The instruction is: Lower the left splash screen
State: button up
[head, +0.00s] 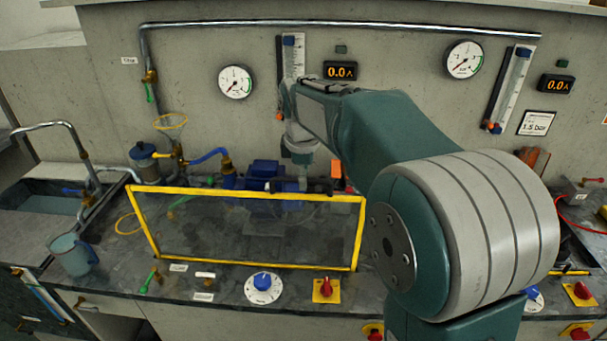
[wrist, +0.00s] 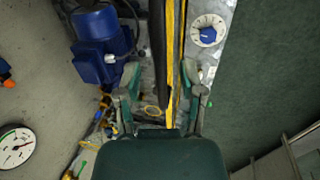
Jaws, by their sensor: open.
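The left splash screen (head: 250,192) is a clear panel in a yellow frame. It stands up from the bench in front of the blue pump (head: 265,170), which shows through and above it. My gripper (head: 300,155) is above and behind the screen's top edge, right of its middle, partly hidden by my arm. In the wrist view my gripper (wrist: 160,75) has its two fingers spread wide. The screen's yellow edge (wrist: 171,45) and a dark bar beside it run between the fingers, with gaps on both sides. I cannot tell whether anything touches.
A blue-white dial (head: 263,288) and a red switch on yellow (head: 326,290) sit before the screen. A small green-handled valve (head: 148,280) is front left, near a grey-blue jug (head: 73,255). Gauges and a pipe (head: 230,24) line the back wall.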

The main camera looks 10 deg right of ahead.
aim_at(303, 253)
grip_shut()
notch_tip(303, 253, down, 26)
jog(key=shift+f, duration=0.2)
jog(key=shift+s, duration=0.1)
dwell(0.4)
grip_release()
jog(key=shift+f, duration=0.1)
jog(key=shift+r, duration=0.2)
